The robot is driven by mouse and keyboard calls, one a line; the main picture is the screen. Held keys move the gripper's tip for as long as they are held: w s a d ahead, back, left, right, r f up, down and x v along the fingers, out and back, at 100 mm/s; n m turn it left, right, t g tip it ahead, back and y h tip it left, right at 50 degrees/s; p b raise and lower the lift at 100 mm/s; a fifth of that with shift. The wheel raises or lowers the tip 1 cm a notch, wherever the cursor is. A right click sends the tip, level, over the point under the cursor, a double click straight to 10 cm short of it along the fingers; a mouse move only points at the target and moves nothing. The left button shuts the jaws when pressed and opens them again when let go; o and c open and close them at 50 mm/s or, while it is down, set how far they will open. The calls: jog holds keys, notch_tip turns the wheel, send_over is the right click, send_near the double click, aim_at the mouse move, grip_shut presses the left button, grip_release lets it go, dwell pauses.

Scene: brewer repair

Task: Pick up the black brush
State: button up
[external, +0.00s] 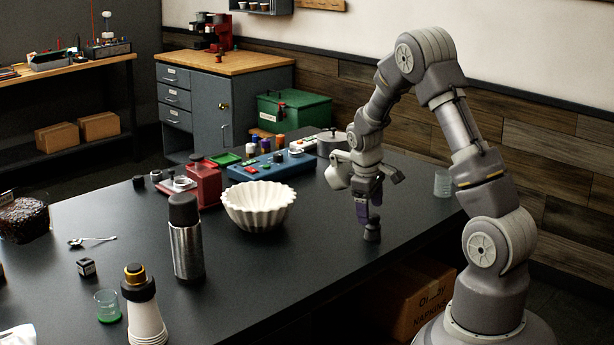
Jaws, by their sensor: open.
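A small dark upright piece (372,231), which looks like the black brush, stands on the black table (320,270) near its right front edge. Its upper part is narrow and its base is wider. My gripper (368,203) points down right above it, with purple fingers apart. The fingertips are at or just above its top; I cannot tell whether they touch it. Part of the top may be hidden by the near finger.
A white fluted bowl (259,206) stands left of my gripper. A steel flask (187,240) is further left. Behind are a red box (203,185), a blue tray (270,167) and a grey pot (330,143). A clear glass (443,183) stands right.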

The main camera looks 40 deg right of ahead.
aim_at(372, 217)
jog(key=b+x, duration=0.1)
jog(key=x, duration=0.3)
jog(key=shift+f+b, duration=0.3)
jog(key=shift+b, duration=0.05)
jog(key=shift+s+r, duration=0.1)
jog(key=c, duration=1.2)
jog(key=shift+o, duration=0.2)
